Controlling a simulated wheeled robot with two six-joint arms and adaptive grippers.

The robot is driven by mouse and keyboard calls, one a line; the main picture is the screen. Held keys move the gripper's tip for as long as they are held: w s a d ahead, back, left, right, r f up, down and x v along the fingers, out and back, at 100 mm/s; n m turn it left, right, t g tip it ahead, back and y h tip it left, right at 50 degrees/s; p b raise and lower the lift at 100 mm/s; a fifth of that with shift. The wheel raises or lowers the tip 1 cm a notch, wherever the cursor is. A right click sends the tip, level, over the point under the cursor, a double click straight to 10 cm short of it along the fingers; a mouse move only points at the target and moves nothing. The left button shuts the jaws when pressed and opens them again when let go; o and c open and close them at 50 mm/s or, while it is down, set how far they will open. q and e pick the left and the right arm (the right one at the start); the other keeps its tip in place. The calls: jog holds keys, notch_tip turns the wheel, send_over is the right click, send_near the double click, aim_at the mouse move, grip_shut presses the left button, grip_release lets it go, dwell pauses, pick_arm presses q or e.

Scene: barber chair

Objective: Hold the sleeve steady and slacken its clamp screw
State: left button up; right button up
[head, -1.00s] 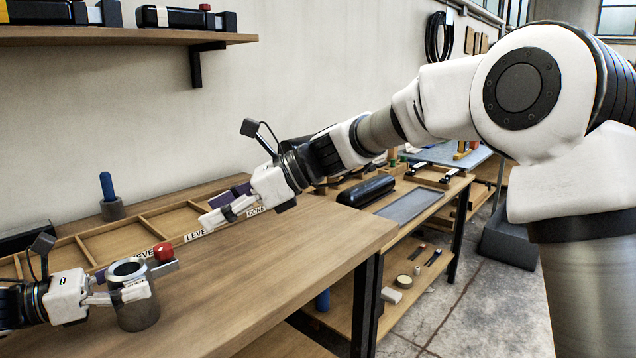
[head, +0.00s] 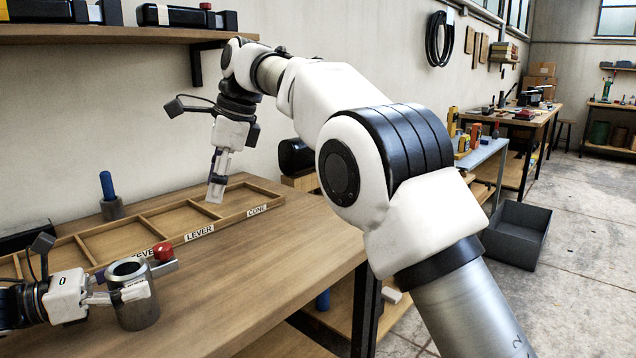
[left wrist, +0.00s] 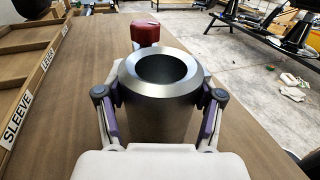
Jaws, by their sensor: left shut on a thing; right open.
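The sleeve (head: 138,305) is a grey metal cylinder with an open bore, upright on the bench at the lower left in the head view. It also fills the middle of the left wrist view (left wrist: 160,110). My left gripper (head: 122,293) is shut on it, with a finger on each side. The clamp screw has a red knob (head: 163,251) on the sleeve's far side; the knob also shows in the left wrist view (left wrist: 145,33). My right gripper (head: 215,192) is open and empty, pointing down over the divided tray, away from the sleeve. The screw's shank is hidden.
A divided wooden tray (head: 172,224) with labels such as LEVER and CONE lies along the back of the bench (head: 260,262). A blue-handled tool (head: 107,188) stands in a holder behind it. A shelf (head: 130,36) hangs above. The bench's right part is clear.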

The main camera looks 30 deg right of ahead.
jog(key=w+d+f+n+t+h, duration=0.1)
jog(key=w+d+f+n, duration=0.1)
jog(key=d, duration=0.9)
jog(key=w+d+f+n+t+h, duration=0.1)
jog(key=d+f+n, duration=0.2)
jog(key=d, duration=0.8)
jog(key=shift+w+d+h, duration=0.25)
jog(key=shift+w+h, duration=0.05)
jog(key=shift+w, duration=0.1)
jog(key=shift+f, duration=0.1)
jog(key=g+y, duration=0.5)
jog(key=y, duration=0.9)
send_near(161, 247)
jog(key=v, duration=0.4)
notch_tip(161, 247, down, 5)
jog(key=a+m+y, duration=0.2)
jog(key=y, duration=0.1)
jog(key=a, duration=1.1)
jog(key=shift+s+a, duration=0.25)
